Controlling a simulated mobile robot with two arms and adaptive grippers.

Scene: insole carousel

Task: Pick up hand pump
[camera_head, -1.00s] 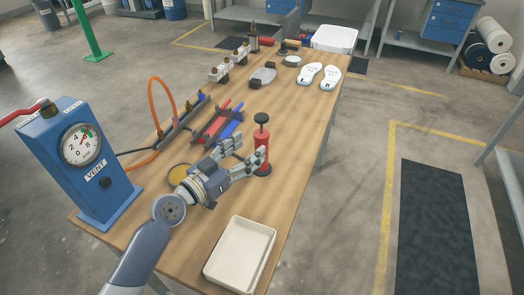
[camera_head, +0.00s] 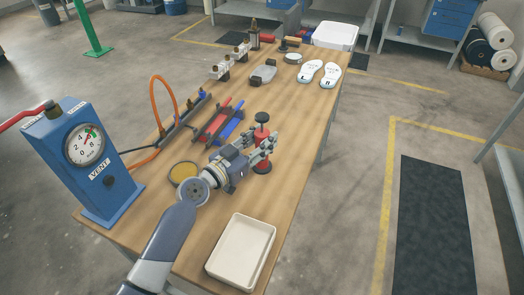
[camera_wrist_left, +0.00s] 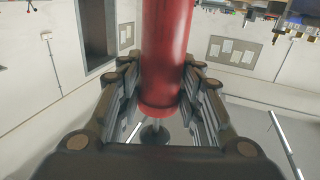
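The hand pump (camera_head: 262,165) is a red cylinder with a black top knob and a black foot. It stands upright on the wooden table near its right edge. My left gripper (camera_head: 262,148) is at the pump's body, with its fingers around it. In the left wrist view the red pump body (camera_wrist_left: 166,55) stands between the two rows of fingers (camera_wrist_left: 160,100), with one finger row on each side. Small gaps seem to show beside the body, and I cannot tell whether the fingers touch it. My right gripper is not in view.
A white tray (camera_head: 234,268) lies on the near table end. A blue gauge box (camera_head: 82,195) stands at left. A yellow-topped round tin (camera_head: 183,172) and a rack with red and blue bars (camera_head: 208,132) are close to my left arm. White insoles (camera_head: 330,77) lie farther back.

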